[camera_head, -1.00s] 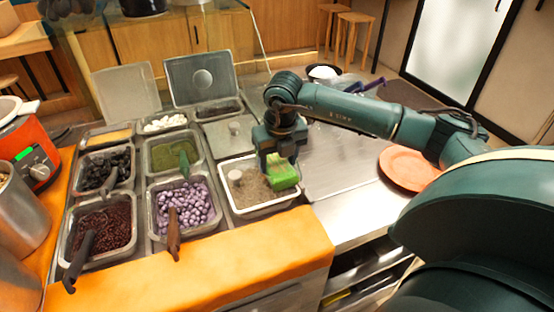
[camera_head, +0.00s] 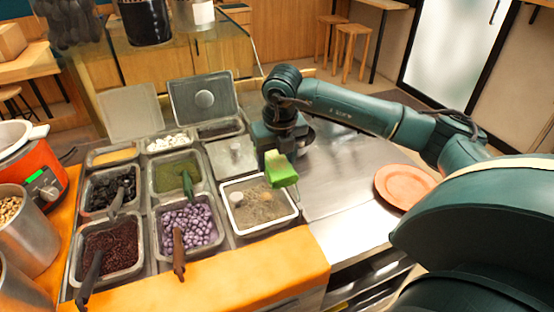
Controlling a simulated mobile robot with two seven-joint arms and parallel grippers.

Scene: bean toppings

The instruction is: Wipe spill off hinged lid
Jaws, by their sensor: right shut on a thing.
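My right gripper (camera_head: 277,152) is shut on a green sponge (camera_head: 282,171). The sponge is near the back right corner of a white-rimmed front-right container (camera_head: 240,229). It looks held above it, but the exact gap cannot be told. A grey-brown surface with brownish patches (camera_head: 263,208) and a pale knob (camera_head: 236,198) shows inside that rim; it may be a soiled lid. Behind it, a flat metal lid (camera_head: 232,156) with a knob is closed. Another lid (camera_head: 204,99) stands open farther back. My left gripper is not in view.
Bins of purple cubes (camera_head: 190,224), red beans (camera_head: 112,248), dark pieces (camera_head: 110,188) and green topping (camera_head: 176,175) are on the left. An orange plate (camera_head: 405,186) lies right. Clear metal counter (camera_head: 335,190) lies between the plate and bins.

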